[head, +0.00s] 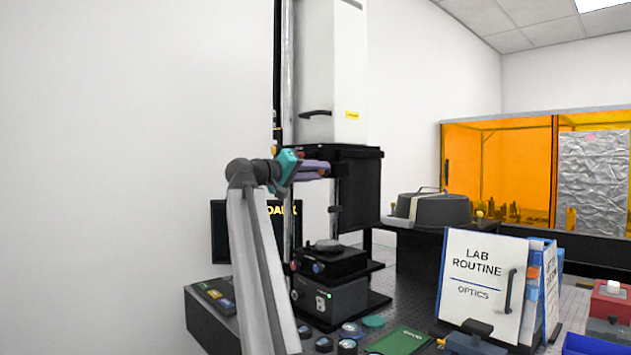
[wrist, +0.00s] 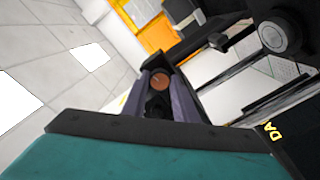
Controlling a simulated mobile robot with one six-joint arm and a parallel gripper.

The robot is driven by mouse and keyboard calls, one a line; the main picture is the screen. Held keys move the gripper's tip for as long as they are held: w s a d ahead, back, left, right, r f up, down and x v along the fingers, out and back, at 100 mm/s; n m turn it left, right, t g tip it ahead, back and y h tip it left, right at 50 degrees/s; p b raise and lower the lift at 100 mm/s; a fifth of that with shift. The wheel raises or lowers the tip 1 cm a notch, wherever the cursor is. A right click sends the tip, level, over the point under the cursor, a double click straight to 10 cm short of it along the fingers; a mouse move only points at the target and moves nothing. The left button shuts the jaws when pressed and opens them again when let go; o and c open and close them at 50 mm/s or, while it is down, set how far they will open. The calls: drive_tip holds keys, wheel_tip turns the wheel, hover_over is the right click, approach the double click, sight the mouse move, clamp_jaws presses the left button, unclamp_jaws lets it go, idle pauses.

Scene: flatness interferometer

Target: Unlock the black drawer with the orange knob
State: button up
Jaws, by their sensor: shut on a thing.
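A black housing (head: 362,165) sits under the white tower on the interferometer stand; I take it to hold the black drawer, whose outline I cannot make out. My gripper (head: 326,169) reaches to it from the left, its purple fingers level at the housing's front. In the wrist view, a round orange-brown knob (wrist: 161,82) with a thin mark on its face lies between the two purple fingers of my gripper (wrist: 164,85). The fingers are shut on it. In the head view the knob is hidden by the fingers.
The white tower (head: 330,70) with a black handle rises above. Below stand a stage (head: 328,262) and a grey control box (head: 330,298). A dark monitor (head: 222,230) is behind my arm.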

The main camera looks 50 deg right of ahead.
drive_tip(key=shift+m+b, duration=0.5)
drive_tip(key=shift+m, duration=0.4)
drive_tip(key=o, duration=1.1)
drive_tip(key=shift+c, duration=0.2)
drive_tip(key=shift+a, duration=0.1)
drive_tip(key=w+a, duration=0.1)
drive_tip(key=a, duration=1.2)
drive_tip(key=shift+a, duration=0.3)
